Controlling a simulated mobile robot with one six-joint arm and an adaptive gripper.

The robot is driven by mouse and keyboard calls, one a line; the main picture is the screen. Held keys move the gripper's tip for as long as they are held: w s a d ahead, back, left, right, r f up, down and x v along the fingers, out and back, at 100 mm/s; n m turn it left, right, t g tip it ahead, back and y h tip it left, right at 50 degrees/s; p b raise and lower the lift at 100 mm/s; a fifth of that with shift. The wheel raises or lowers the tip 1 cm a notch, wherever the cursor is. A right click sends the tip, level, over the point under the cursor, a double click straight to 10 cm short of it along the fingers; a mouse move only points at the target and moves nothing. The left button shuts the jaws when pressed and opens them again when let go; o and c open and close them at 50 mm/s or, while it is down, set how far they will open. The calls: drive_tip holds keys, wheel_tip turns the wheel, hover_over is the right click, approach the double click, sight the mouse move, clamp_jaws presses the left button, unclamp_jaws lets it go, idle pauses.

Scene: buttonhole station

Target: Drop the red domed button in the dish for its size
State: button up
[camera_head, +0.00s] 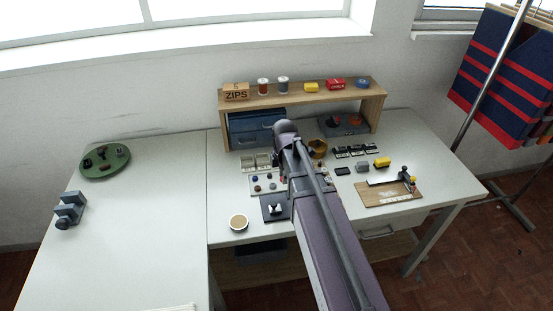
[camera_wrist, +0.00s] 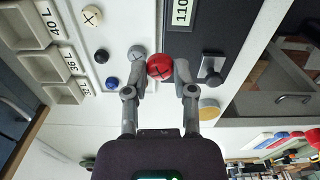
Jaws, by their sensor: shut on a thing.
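In the wrist view the red domed button (camera_wrist: 160,67) sits between the two fingertips of my gripper (camera_wrist: 159,72), which is shut on it. Whether it is raised off the surface is hard to tell. The pale dishes (camera_wrist: 52,66) stand in a row at the left of that view; their labels look like 40L, 36L and a third cut off one. The dishes also show in the head view (camera_head: 257,161), left of my arm. In the head view my arm hides the gripper tips.
Cream (camera_wrist: 92,15), black (camera_wrist: 101,56), blue (camera_wrist: 85,83) and grey (camera_wrist: 137,52) buttons lie on a white card near my gripper. A dark gauge block (camera_wrist: 211,72) is close on the right. A wooden shelf (camera_head: 290,95) stands behind; the left table is largely clear.

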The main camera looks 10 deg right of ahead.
drive_tip(key=shift+n, duration=0.3)
drive_tip(key=d, duration=0.1)
drive_tip(key=w+d, duration=0.1)
drive_tip(key=d+r, duration=0.1)
drive_tip(key=d, duration=0.1)
drive_tip(key=shift+w+r+p, duration=0.1)
drive_tip(key=shift+w+p, duration=0.25)
drive_tip(key=shift+p, duration=0.05)
drive_tip(key=w, duration=0.4)
drive_tip(key=w+a+f+b, duration=0.1)
drive_tip(key=w, duration=0.4)
drive_tip(key=w+a, duration=0.1)
drive_tip(key=w, duration=0.4)
drive_tip(key=shift+w+a+f, duration=0.1)
drive_tip(key=shift+w+f, duration=0.1)
drive_tip(key=shift+w, duration=0.05)
drive_tip(key=shift+w, duration=0.1)
drive_tip(key=shift+w, duration=0.35)
drive_tip(key=shift+w+a+f+b, duration=0.1)
drive_tip(key=shift+w+f+b, duration=0.1)
drive_tip(key=shift+f+b, duration=1.65)
drive_tip(key=shift+b, duration=0.15)
drive_tip(key=shift+s+f+b, duration=0.1)
drive_tip(key=shift+f+b, duration=0.4)
drive_tip(key=shift+b, duration=0.15)
